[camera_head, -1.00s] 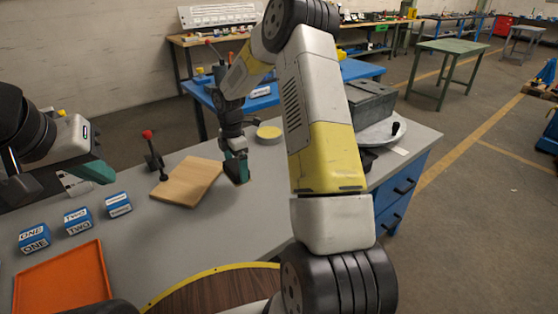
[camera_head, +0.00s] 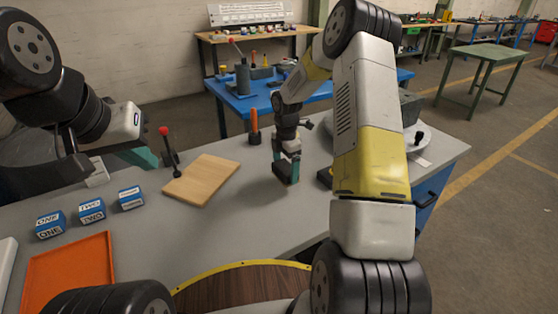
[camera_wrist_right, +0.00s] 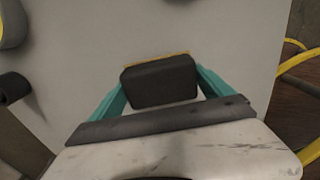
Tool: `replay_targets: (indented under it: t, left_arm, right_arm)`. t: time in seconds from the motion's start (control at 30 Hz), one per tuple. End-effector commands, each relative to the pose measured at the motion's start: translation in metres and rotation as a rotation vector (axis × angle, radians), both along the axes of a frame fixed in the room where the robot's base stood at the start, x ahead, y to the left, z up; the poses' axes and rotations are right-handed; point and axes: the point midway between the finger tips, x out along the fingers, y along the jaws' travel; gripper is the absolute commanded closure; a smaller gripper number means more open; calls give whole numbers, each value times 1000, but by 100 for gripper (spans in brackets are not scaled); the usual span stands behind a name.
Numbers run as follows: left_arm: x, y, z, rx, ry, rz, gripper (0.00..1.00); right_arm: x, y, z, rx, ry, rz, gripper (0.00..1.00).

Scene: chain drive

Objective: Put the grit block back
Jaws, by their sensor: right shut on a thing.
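My right gripper (camera_head: 286,172) is above the grey bench, right of the wooden board. In the right wrist view it is shut on the grit block (camera_wrist_right: 160,82), a dark block with a thin yellowish far edge, held between the teal fingers. In the head view the block is mostly hidden by the fingers. Whether it touches the bench is unclear. My left gripper (camera_head: 142,157) is at the left, behind the blue boxes; its jaws are not clear enough to read.
A wooden board (camera_head: 203,180) lies mid-bench beside a red-knobbed lever (camera_head: 168,150). Blue boxes marked ONE (camera_head: 50,224) and TWO (camera_head: 92,210), and a third (camera_head: 131,198), stand left, behind an orange tray (camera_head: 70,272). An orange-handled tool (camera_head: 254,127) stands behind.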

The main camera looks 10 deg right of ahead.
Motion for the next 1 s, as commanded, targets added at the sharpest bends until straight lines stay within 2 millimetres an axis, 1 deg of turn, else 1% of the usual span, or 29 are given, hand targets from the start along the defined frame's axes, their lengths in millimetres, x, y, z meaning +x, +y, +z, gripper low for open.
replay_targets:
  t: [0.03, 0.1, 0.33, 0.53, 0.6, 0.8, 0.93, 0.97, 1.0]
  left_arm:
    - [0, 0, 0, 0, 0, 0, 100]
    - [0, 0, 0, 0, 0, 0, 100]
    - [0, 0, 0, 0, 0, 0, 100]
    - [0, 0, 0, 0, 0, 0, 100]
    - [0, 0, 0, 0, 0, 0, 100]
    - [0, 0, 0, 0, 0, 0, 100]
    - [0, 0, 0, 0, 0, 0, 100]
    - [0, 0, 0, 0, 0, 0, 100]
    - [0, 0, 0, 0, 0, 0, 100]
  right_arm:
    - [8, -4, -2, 1, -1, -3, 42]
    - [16, -9, -2, 1, -1, -2, 42]
    - [30, -17, -3, 0, 0, -1, 42]
    - [28, -16, -35, 0, 2, 1, 42]
    - [29, -16, -38, 0, 0, 1, 42]
    - [29, -16, -38, 0, 0, 0, 42]
    - [28, -16, -41, 0, 1, 0, 42]
    - [28, -16, -41, 0, 1, 0, 3]
    - [28, -16, -41, 0, 1, 0, 0]
